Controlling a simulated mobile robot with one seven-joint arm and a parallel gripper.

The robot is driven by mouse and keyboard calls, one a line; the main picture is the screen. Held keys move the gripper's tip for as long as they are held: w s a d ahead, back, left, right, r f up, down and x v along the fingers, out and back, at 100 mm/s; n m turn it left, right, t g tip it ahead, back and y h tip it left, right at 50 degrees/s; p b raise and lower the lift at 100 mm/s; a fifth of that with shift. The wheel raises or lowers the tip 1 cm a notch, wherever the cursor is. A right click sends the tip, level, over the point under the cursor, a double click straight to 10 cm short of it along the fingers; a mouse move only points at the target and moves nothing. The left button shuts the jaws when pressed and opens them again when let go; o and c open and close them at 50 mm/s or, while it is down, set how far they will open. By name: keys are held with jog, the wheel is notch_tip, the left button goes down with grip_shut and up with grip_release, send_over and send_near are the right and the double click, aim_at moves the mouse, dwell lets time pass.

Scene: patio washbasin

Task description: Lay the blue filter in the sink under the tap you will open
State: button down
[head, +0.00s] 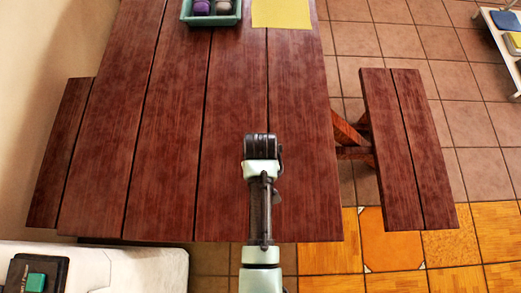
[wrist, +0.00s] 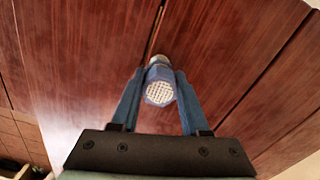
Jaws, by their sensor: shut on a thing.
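My gripper (head: 261,143) is over the dark red wooden table in the head view, and its fingers point away toward the far end. In the wrist view, my gripper (wrist: 160,78) has its two blue fingers shut on the blue filter (wrist: 159,90). The filter has a blue rim and a pale mesh face turned toward the wrist camera. My gripper hides the filter in the head view. I cannot make out a sink or a tap in either view.
The plank table (head: 165,120) has a wide clear top. A green tray (head: 211,19) with round items and a yellow sheet (head: 281,13) are at its far end. Benches flank it, one at right (head: 408,150). A white surface (head: 150,270) is at lower left.

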jog(key=shift+f, duration=0.15)
jog(key=shift+c, duration=2)
grip_release()
